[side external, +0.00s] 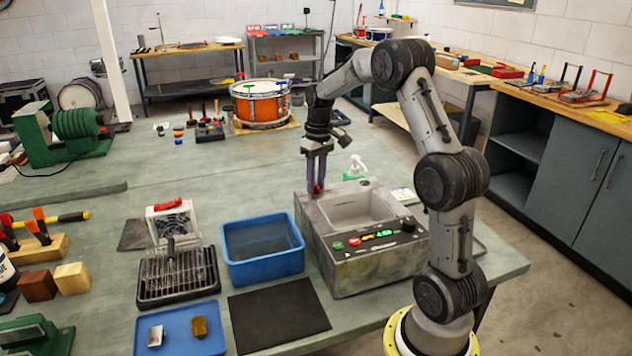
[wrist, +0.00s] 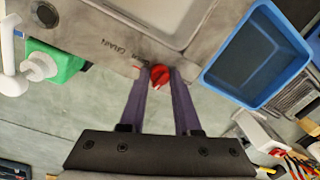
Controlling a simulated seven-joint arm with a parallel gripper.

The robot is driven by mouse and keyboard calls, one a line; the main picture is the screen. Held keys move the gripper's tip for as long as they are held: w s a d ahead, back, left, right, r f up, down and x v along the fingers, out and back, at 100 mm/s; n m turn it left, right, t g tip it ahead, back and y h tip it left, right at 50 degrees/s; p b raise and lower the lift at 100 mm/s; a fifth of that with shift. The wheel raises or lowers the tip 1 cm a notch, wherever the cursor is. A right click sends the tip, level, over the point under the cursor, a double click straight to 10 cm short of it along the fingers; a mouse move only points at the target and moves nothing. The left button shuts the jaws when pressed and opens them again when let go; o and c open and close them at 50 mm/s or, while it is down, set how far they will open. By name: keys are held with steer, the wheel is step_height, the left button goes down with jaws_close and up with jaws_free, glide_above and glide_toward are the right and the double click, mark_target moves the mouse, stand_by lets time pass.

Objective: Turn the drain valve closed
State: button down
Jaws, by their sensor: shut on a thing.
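The drain valve is a small red knob (wrist: 159,76) on the edge of the grey sink unit (side external: 345,262), beside the lettering "DRAIN" in the wrist view. A pale mark runs slantwise across the knob. My gripper (wrist: 160,84) has its two purple fingers on either side of the knob and is shut on it. In the side external view my gripper (side external: 316,186) points straight down at the far left corner of the sink unit, where only a bit of the red knob (side external: 317,189) shows between the fingers.
A blue tub (side external: 262,268) stands close to the left of the sink unit. A green and white pump bottle (side external: 355,170) stands behind the unit. A wire rack on a black tray (side external: 178,290) is farther left. The bench top behind the tub is clear.

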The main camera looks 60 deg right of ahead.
steer(key=shift+r+n, duration=0.15)
steer(key=shift+n, duration=0.35)
steer(key=c, duration=0.6)
jaws_free()
steer(key=r, duration=1.3)
steer(key=shift+s+d+r, duration=0.1)
steer(key=shift+d+r, duration=0.25)
steer(key=shift+d, duration=0.05)
